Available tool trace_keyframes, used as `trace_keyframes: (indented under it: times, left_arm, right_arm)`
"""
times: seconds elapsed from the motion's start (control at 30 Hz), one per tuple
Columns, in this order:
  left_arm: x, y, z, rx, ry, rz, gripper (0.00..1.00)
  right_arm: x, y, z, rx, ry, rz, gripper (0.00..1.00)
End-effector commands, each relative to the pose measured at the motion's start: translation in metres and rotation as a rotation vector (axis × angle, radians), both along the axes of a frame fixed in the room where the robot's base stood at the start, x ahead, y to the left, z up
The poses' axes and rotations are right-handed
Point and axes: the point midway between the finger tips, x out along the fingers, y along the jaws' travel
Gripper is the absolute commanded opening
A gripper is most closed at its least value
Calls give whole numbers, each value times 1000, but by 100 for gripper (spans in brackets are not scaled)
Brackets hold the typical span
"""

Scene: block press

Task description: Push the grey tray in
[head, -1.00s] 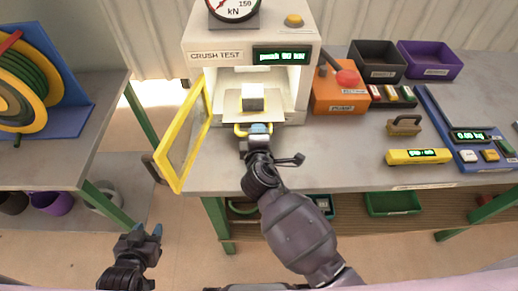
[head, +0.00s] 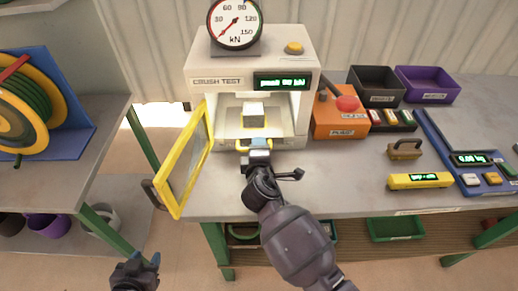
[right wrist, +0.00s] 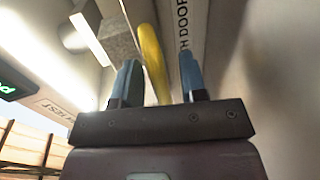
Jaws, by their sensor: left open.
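The grey tray (head: 228,143) sits in the open chamber of the white crush-test press, with a pale grey block (head: 253,110) standing on it. The tray's yellow handle (head: 242,143) is at its front. My right gripper (head: 257,146) is at the handle. In the right wrist view its two blue fingertips (right wrist: 160,75) are apart, with the yellow handle (right wrist: 153,62) showing between them and a gap beside the right finger. My left gripper (head: 146,260) is open and empty, low at the left, away from the press.
The yellow-framed press door (head: 187,160) stands open at the left of the chamber.

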Motion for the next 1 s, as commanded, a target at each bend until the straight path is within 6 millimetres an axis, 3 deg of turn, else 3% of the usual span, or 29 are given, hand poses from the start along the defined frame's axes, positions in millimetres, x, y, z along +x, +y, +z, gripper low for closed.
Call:
trace_keyframes:
  times: [0.27,0.7,1.0]
  left_arm:
    - [4,-1,3,0,-7,-2,43]
    - [5,-1,6,0,-11,-2,43]
    - [1,0,3,0,-3,0,43]
  right_arm:
    - [-19,0,4,2,1,1,39]
    - [-90,0,19,1,1,0,39]
    - [-106,0,23,-1,1,0,39]
